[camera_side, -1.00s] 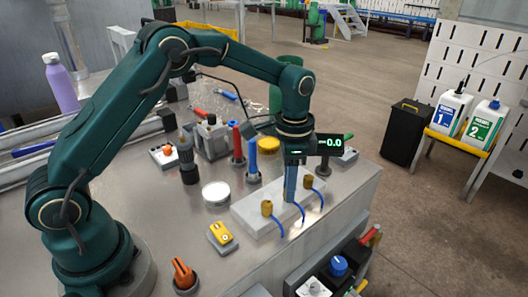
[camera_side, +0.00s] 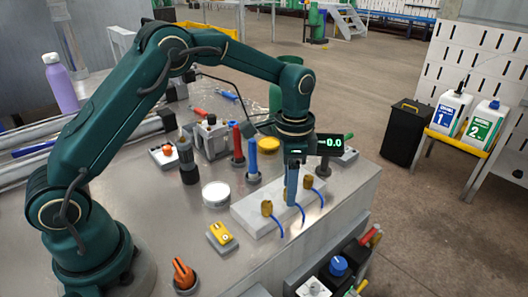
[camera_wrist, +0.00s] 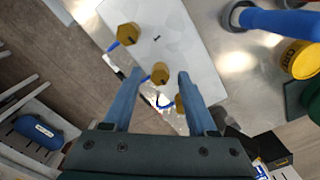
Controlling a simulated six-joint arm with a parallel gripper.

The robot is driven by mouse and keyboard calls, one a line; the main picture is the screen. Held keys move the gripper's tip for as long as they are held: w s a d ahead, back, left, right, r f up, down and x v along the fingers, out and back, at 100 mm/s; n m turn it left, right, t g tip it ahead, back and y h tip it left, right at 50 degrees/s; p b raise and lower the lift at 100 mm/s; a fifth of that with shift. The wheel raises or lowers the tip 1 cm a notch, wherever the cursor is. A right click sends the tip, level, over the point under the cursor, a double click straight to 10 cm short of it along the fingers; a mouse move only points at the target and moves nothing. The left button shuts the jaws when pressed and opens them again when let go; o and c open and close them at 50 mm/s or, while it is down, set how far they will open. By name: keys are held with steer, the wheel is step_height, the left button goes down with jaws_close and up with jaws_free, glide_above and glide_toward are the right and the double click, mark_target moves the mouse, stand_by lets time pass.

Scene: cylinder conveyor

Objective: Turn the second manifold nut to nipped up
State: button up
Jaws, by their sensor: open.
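The pale manifold block (camera_side: 250,220) lies on the bench with brass nuts in a row and blue hoses running from it. In the side view a near-left nut (camera_side: 266,208) and a far-right nut (camera_side: 308,182) show; the middle one is hidden behind my gripper (camera_side: 292,198). In the wrist view the middle nut (camera_wrist: 160,73) lies between the two blue fingertips of my gripper (camera_wrist: 159,80), with a gap to each. One end nut (camera_wrist: 127,33) is clear of the fingers; the other (camera_wrist: 180,103) is partly hidden by the right finger.
A small display (camera_side: 330,143) reads 0.0 beside my wrist. A blue-handled tool (camera_side: 253,160) and a red-handled tool (camera_side: 238,145) stand behind the block. A white round tub (camera_side: 215,193) and a yellow switch box (camera_side: 222,236) stand to its left.

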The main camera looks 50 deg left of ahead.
steer(key=shift+r, duration=2.55)
steer(key=shift+r, duration=0.3)
step_height(320, 180, up, 6)
steer(key=t, duration=0.2)
glide_above(282, 200)
steer(key=s+a+r+n+t, duration=0.1)
steer(key=s+r+n+t, duration=0.1)
steer(key=s+r, duration=0.45)
steer(key=s+f+n+t, duration=0.1)
steer(key=s+f+n, duration=0.5)
steer(key=s, duration=0.5)
steer(key=shift+s+a+f+t, duration=0.3)
steer(key=shift+a+f, duration=0.1)
